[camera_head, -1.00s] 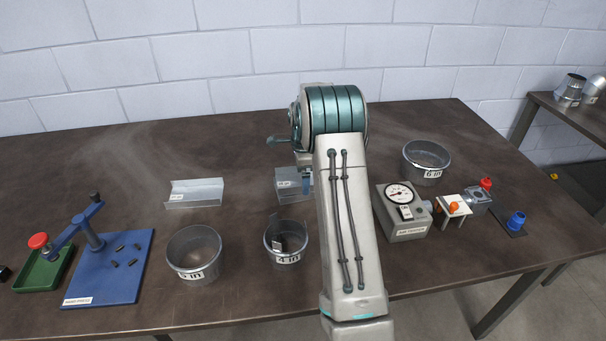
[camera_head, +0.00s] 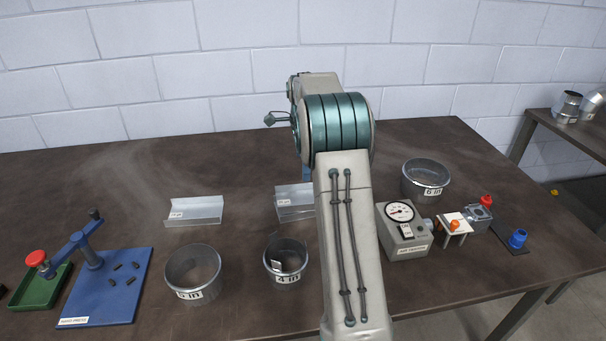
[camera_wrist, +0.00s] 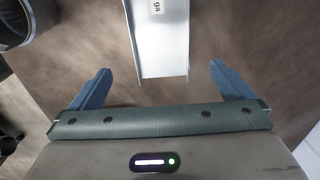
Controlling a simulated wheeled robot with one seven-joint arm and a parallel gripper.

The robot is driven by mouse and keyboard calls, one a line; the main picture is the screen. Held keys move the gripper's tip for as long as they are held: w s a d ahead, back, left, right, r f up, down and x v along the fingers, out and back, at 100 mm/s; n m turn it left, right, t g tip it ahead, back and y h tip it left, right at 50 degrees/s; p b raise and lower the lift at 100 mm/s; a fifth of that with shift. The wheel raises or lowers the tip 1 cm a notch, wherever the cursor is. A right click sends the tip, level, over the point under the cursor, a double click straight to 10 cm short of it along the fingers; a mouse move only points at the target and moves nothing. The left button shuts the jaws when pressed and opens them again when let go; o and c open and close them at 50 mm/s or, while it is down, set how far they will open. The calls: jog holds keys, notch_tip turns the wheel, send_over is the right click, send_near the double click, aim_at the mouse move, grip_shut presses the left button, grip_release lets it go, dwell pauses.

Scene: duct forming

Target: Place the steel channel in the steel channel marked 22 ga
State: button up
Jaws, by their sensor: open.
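A bright steel channel (camera_head: 296,212) lies on the table in the middle of the head view, its right end hidden behind my arm. It shows two levels, as if one channel sits in another, but I cannot be sure. Its tag is too small to read. A second steel channel (camera_head: 205,210) with a tag lies apart to the left. In the wrist view a channel (camera_wrist: 162,50) points in between the fingers, its tag ending in "ga", the number out of frame. My gripper (camera_wrist: 159,70) is open, with both blue fingers clear of its sides.
A 5 in ring (camera_head: 193,272) and a 4 in ring (camera_head: 286,262) stand in front of the channels. A blue hand press (camera_head: 105,290) is at left. A gauge box (camera_head: 403,235) and a 6 in ring (camera_head: 426,180) are right of my arm. The back left table is clear.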

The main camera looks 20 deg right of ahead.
jog(key=s+a+r+n+t, duration=0.1)
jog(key=s+a+r+n, duration=0.35)
jog(key=s+a, duration=0.2)
jog(key=s+a+r+n, duration=0.4)
jog(key=s+a+n, duration=0.1)
jog(key=s, duration=0.2)
jog(key=s+a+f+n, duration=0.1)
jog(key=s+a+n, duration=0.1)
jog(key=s+n, duration=0.2)
jog(key=s+a+f+n+t, duration=0.1)
jog(key=s+a+f+n, duration=0.1)
jog(key=s, duration=0.8)
jog(key=s+a+f+n+t, duration=0.1)
jog(key=s+a+n, duration=0.1)
jog(key=s+n, duration=0.3)
jog(key=shift+s+a+f+n, duration=0.15)
jog(key=shift+s+a+n, duration=0.25)
jog(key=shift+s, duration=0.65)
